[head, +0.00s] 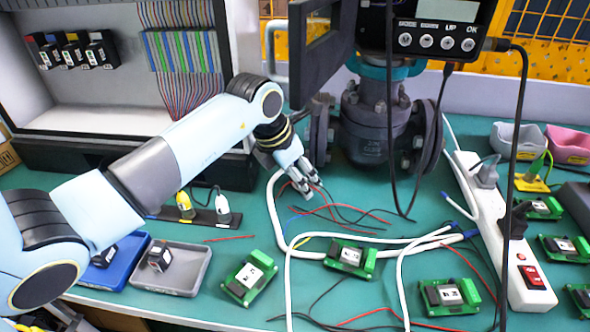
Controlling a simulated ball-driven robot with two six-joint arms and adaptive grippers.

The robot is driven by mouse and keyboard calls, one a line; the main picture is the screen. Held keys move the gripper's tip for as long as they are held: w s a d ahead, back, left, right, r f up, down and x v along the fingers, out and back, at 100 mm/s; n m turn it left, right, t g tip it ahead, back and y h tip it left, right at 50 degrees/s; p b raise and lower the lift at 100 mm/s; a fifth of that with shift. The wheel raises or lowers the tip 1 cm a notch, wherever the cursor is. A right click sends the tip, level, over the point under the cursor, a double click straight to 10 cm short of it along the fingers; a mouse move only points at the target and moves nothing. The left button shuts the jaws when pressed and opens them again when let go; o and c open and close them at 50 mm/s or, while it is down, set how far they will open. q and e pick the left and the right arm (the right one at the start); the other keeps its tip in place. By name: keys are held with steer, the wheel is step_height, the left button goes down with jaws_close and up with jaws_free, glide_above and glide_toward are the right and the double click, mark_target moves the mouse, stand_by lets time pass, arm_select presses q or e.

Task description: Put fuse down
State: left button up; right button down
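My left gripper (304,187) reaches down over the green table, in front of the dark valve. Its fingertips are small and close to the cables, and I cannot tell whether it is open or shut. No fuse shows clearly between its fingers. A small black block with a white label (160,256), possibly a fuse, sits in the grey tray (180,284) at the lower left. A similar block (104,257) is in the blue tray (125,272) beside it, partly behind my arm. My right gripper is not in view.
Several green circuit modules (249,278) lie along the front and right. White and red cables cross the middle. A white power strip (500,225) is at the right. The valve (372,125) with its positioner (440,28) stands behind; a wiring cabinet (95,117) is at the back left.

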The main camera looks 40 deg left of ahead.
arm_select(q)
steer(key=v, duration=1.2)
steer(key=shift+s, duration=0.1)
